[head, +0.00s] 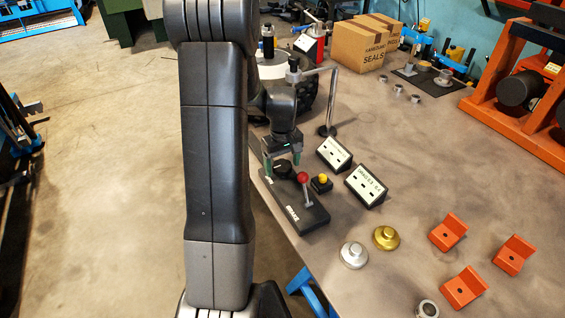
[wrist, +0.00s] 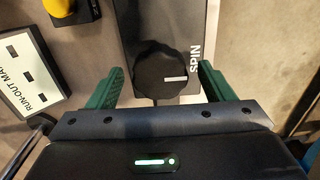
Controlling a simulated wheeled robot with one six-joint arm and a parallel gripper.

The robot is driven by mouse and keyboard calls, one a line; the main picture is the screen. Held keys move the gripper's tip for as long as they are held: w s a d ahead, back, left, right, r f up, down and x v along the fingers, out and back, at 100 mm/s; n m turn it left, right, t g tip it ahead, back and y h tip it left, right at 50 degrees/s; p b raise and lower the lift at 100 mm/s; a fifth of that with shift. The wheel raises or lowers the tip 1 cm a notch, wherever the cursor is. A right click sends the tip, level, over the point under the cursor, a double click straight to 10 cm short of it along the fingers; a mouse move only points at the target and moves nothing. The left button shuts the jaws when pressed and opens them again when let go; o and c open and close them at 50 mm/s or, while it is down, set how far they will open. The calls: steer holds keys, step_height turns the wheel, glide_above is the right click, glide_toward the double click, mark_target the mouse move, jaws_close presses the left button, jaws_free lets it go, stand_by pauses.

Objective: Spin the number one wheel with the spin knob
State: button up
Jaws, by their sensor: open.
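The spin knob (wrist: 162,75) is a black round knob with a white mark, next to the word SPIN on a dark control box (wrist: 190,22). In the head view the knob (head: 283,169) sits at the far end of the box (head: 309,217). My gripper (wrist: 161,72) is open, with its green fingers on either side of the knob. Gaps show between fingers and knob, so it is not gripped. In the head view my gripper (head: 282,160) is over the knob. I cannot make out which thing is the number one wheel; my arm hides part of the bench.
A red-balled brake lever (head: 303,178) stands on the same box, close to my gripper. A yellow button (head: 322,179) and two sign blocks (head: 335,153) (head: 366,186) are to the right. Silver (head: 353,254) and gold (head: 386,237) round parts and orange brackets (head: 463,287) lie nearer.

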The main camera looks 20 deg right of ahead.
steer(key=c, duration=1)
steer(key=shift+m, duration=0.5)
steer(key=m, duration=0.5)
steer(key=shift+m+b, duration=0.3)
steer(key=shift+b, duration=0.1)
steer(key=m, duration=0.5)
steer(key=shift+w+m, duration=0.1)
steer(key=shift+m, duration=0.2)
steer(key=shift+r, duration=0.1)
steer(key=o, duration=1)
